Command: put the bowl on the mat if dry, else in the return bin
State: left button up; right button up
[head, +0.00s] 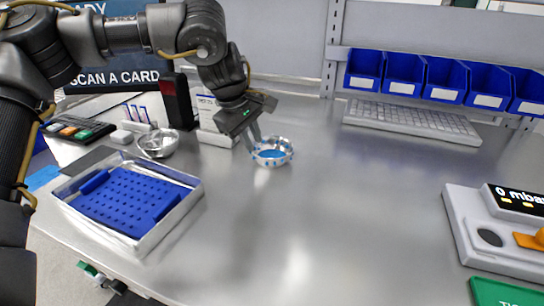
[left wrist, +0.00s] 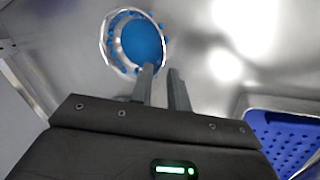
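A small metal bowl (head: 272,152) with a blue disc inside and blue spots around its wall is at the middle left of the steel counter; it also shows in the left wrist view (left wrist: 140,40). I cannot tell whether the blue is liquid. My left gripper (head: 253,138) is at the bowl's left side, fingers pointing down. In the left wrist view its fingers (left wrist: 161,72) are apart, one overlapping the rim and the other just outside. I cannot tell whether they touch it. Which item is the mat or the return bin is unclear. My right gripper is out of view.
A metal tray with a blue perforated insert (head: 128,200) stands at the front left, a second metal bowl (head: 158,143) behind it. A keyboard (head: 412,122) and blue bins (head: 404,72) are at the back. A grey gauge device (head: 490,235) stands right. The counter's middle is clear.

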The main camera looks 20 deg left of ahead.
aim_at(257, 155)
pick_arm(q)
jog(key=x, duration=0.2)
jog(key=shift+w+f, duration=0.15)
jog(key=shift+f, duration=0.15)
jog(key=shift+x, duration=2.6)
jog(key=shift+s+a, duration=0.1)
jog(key=shift+s, duration=0.1)
grip_shut()
